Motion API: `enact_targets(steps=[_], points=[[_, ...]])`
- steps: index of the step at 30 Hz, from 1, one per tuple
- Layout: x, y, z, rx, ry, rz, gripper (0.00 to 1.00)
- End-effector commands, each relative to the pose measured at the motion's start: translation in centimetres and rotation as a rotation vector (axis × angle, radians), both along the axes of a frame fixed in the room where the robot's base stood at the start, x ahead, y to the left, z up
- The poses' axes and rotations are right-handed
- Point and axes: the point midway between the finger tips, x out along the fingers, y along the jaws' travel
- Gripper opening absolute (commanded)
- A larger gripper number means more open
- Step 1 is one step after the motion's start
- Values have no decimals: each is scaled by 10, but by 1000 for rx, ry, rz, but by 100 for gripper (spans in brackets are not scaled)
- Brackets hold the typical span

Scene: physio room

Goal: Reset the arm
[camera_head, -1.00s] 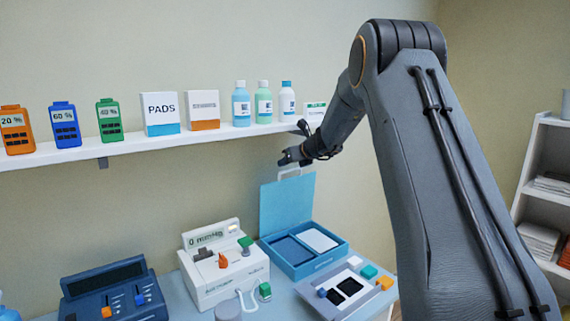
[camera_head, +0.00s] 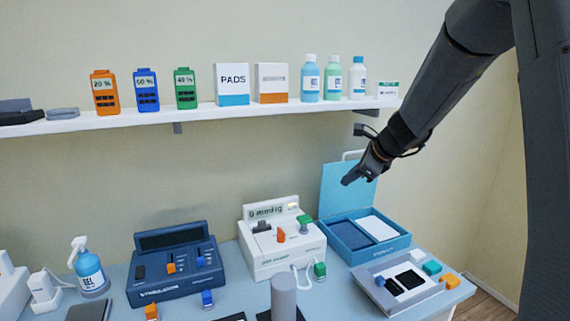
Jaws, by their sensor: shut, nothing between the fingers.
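My gripper (camera_head: 349,180) is at the end of my arm, which reaches down from the upper right. It is shut and empty. It hangs in front of the raised lid of the blue case (camera_head: 408,243), below the shelf's right end. The fingers are small and dark in this view. I cannot tell whether they touch the lid.
A wall shelf (camera_head: 60,124) holds orange, blue and green packs, boxes and several bottles. On the table (camera_head: 240,300) stand a dark blue console (camera_head: 180,285), a white device (camera_head: 262,262), a grey tray (camera_head: 372,293) and a pump bottle (camera_head: 89,272). Free air lies left of my gripper.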

Motion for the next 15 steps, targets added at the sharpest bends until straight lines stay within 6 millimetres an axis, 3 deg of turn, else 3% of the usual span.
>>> enact_targets(steps=[1, 6, 15], points=[[-27, 11, -17, -99, 14, 114, 0], [-117, 32, -69, -429, 46, 558, 0], [-275, 37, -136, -874, 36, 1442, 0]])
